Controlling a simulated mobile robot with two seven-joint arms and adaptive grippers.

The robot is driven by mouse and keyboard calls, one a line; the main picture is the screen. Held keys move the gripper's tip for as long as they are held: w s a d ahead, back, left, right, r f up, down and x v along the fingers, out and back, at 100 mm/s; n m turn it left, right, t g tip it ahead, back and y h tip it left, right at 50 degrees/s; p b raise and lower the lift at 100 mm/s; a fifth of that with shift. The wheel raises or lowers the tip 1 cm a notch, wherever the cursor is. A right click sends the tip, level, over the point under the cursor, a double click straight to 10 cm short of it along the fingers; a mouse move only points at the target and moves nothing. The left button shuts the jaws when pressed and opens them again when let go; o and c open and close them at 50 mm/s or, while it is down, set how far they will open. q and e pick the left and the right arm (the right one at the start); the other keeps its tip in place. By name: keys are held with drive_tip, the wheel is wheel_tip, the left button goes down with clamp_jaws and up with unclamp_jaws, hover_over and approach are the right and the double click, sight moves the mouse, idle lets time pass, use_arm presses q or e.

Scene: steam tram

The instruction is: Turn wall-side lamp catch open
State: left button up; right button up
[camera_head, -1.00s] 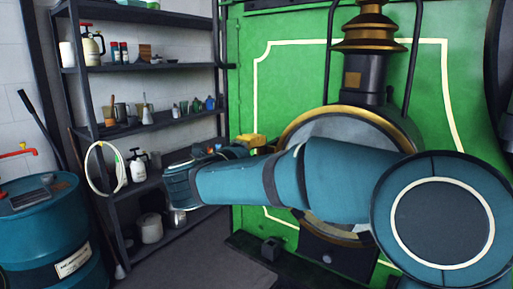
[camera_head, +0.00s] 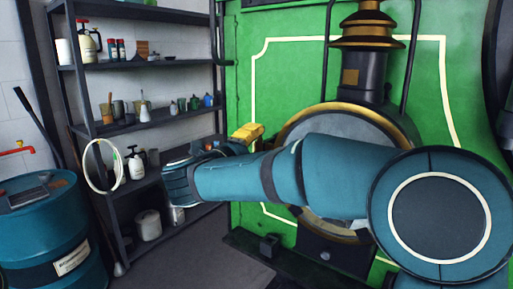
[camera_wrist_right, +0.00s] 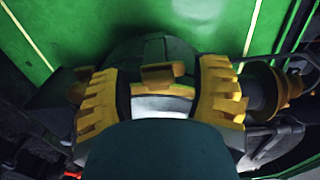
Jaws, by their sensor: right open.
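The lamp (camera_head: 320,122) is a large round one with a brass rim and a tall stepped chimney, set against the green tram front. My right gripper (camera_head: 247,134) shows as a yellow patch at the lamp's left side. In the right wrist view, its two yellow ribbed fingers (camera_wrist_right: 160,88) stand apart, one on each side of a small brass-coloured catch (camera_wrist_right: 163,74). The catch sits between the fingers with a gap on both sides. My right arm hides much of the lamp's face and lower part. My left gripper is not in view.
A dark shelf rack (camera_head: 150,66) with bottles, cups and cans stands left of the tram. A blue drum (camera_head: 45,235) stands at the lower left. A pale hose loop (camera_head: 89,165) hangs on the rack. Dark floor between rack and tram is clear.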

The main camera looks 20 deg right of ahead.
drive_tip(key=v, duration=1.1)
drive_tip(key=shift+s+a, duration=0.25)
